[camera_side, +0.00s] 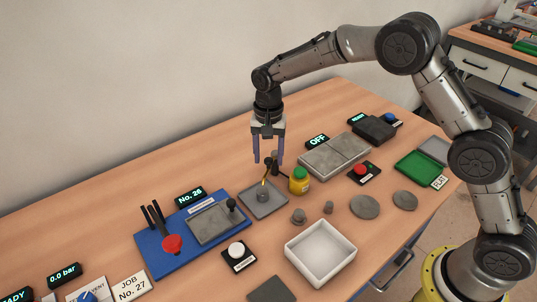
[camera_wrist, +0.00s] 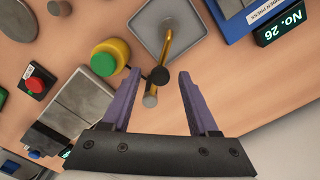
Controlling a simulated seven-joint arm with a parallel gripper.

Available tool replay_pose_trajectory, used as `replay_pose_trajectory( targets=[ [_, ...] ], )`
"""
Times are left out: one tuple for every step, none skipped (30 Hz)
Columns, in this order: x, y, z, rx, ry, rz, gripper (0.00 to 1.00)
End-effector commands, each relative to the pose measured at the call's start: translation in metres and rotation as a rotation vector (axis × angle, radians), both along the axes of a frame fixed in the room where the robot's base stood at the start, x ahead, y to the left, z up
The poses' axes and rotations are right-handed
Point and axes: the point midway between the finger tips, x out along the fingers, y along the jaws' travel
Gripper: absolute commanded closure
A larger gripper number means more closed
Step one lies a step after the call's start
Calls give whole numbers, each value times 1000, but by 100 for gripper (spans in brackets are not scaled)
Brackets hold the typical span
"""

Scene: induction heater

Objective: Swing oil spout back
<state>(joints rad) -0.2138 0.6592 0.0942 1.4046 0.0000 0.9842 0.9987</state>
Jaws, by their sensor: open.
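The oil spout is a thin brass tube (camera_side: 264,181) with a black knob (camera_wrist: 158,76) near its post. In the wrist view the brass tube (camera_wrist: 166,52) runs from the knob out over a square grey tray (camera_wrist: 150,35). A short grey post end (camera_wrist: 150,98) shows beside the knob. My gripper (camera_side: 268,162) is open and points down just above the spout's post. In the wrist view the knob appears between the fingertips of my gripper (camera_wrist: 158,74). I cannot tell its depth relative to them, and nothing is visibly held.
A small grey part (camera_side: 263,196) sits on the tray (camera_side: 279,205). The blue board (camera_side: 160,260) lies left, grey plates (camera_side: 335,155) right, and a white bin (camera_side: 320,253) in front.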

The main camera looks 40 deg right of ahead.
Motion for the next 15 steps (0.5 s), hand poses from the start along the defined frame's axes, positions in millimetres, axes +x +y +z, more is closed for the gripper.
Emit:
replay_pose_trajectory(
  targets=[
    [0, 0, 0, 0, 0, 0, 40],
    [0, 0, 0, 0, 0, 0, 40],
    [0, 0, 0, 0, 0, 0, 40],
    [0, 0, 0, 0, 0, 0, 40],
    [0, 0, 0, 0, 0, 0, 40],
    [0, 0, 0, 0, 0, 0, 45],
    [0, 0, 0, 0, 0, 0, 50],
    [0, 0, 0, 0, 0, 0, 56],
    [0, 0, 0, 0, 0, 0, 63],
    [0, 0, 0, 0, 0, 0, 68],
    [0, 0, 0, 0, 0, 0, 74],
    [0, 0, 0, 0, 0, 0, 81],
    [0, 0, 0, 0, 0, 0, 86],
    [0, 0, 0, 0, 0, 0, 92],
    [0, 0, 0, 0, 0, 0, 99]
  ],
)
